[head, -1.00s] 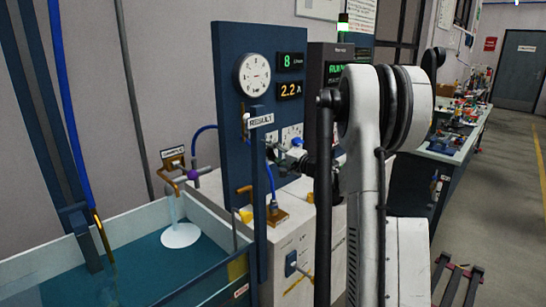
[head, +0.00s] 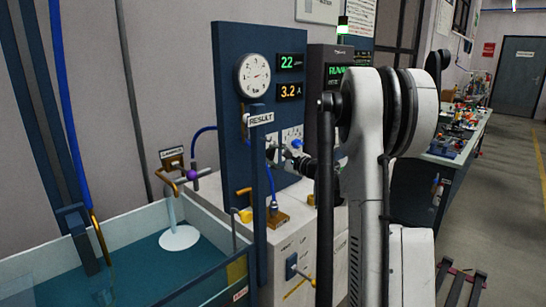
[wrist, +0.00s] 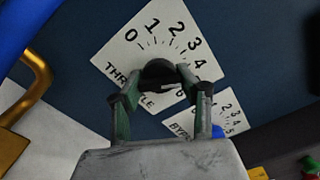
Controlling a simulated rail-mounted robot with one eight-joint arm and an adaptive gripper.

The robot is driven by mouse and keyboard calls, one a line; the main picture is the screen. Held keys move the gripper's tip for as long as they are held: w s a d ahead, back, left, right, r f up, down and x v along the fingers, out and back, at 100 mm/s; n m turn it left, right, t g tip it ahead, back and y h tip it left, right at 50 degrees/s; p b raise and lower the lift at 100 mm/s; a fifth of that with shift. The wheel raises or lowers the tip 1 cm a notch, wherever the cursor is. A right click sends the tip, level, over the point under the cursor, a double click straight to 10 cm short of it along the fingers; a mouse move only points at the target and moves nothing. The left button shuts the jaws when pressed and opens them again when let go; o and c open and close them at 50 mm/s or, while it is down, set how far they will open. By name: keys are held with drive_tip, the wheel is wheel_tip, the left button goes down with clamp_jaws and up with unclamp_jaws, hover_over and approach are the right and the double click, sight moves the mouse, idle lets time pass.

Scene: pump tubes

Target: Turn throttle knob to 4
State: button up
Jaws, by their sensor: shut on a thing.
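In the wrist view, the throttle knob (wrist: 158,73) is dark and round, at the middle of a white dial plate marked THROTTLE (wrist: 118,50). The numbers 0 to 4 show; the lower right of the scale is partly hidden. My gripper (wrist: 157,84) is shut on the throttle knob, one green-grey finger on each side. The knob's pointer is not clear, so I cannot tell its exact setting. In the head view, my gripper reaches the blue panel (head: 230,110) from the right, and the knob itself is hard to make out.
A bypass plate (wrist: 226,103) with a blue knob (wrist: 218,131) lies close to the right finger. A brass pipe (wrist: 30,95) and blue hose are at the left. A water tank (head: 150,255) stands at lower left.

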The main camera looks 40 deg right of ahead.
idle(0.3)
drive_tip(key=o, duration=1.2)
drive_tip(key=shift+o, duration=0.2)
drive_tip(key=s+d, duration=0.1)
drive_tip(key=s, duration=1.1)
